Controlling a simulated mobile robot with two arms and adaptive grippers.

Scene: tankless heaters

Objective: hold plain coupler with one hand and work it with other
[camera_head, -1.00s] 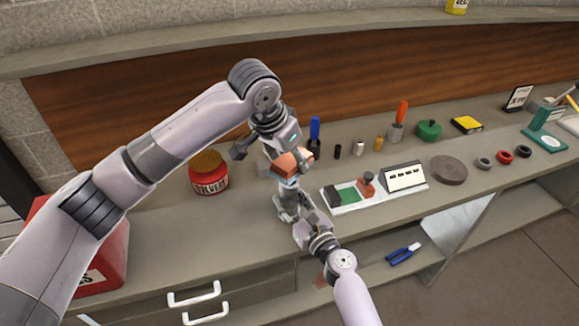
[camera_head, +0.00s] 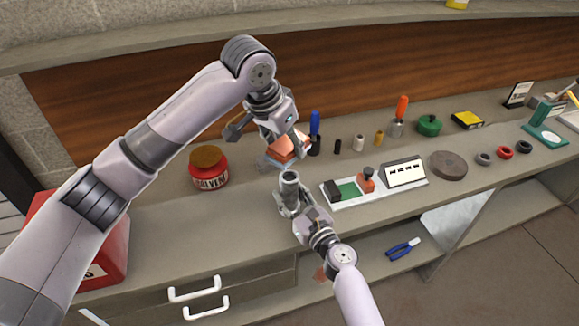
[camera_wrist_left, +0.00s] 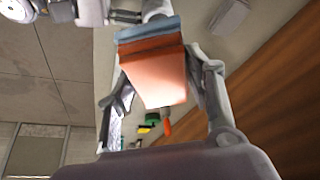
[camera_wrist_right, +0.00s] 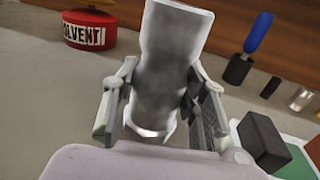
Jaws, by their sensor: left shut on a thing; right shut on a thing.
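The plain coupler (camera_head: 289,182) is a grey metal tube with its open end up, held above the bench front. My right gripper (camera_head: 291,202) is shut around its lower part; the coupler stands between the fingers in the right wrist view (camera_wrist_right: 165,65). My left gripper (camera_head: 272,137) is shut on an orange block (camera_head: 291,147) with a blue-grey layer, which also shows between its fingers in the left wrist view (camera_wrist_left: 157,78). The block is up and behind the coupler, apart from it. The coupler's far side and lower end are hidden in the head view.
A red solvent jar (camera_head: 209,170) stands left of the grippers. A blue-handled tool (camera_head: 315,130) stands behind. A white tray (camera_head: 377,199) with a green pad and a display lies close on the right. Small parts line the bench beyond. The bench front (camera_head: 215,235) is clear.

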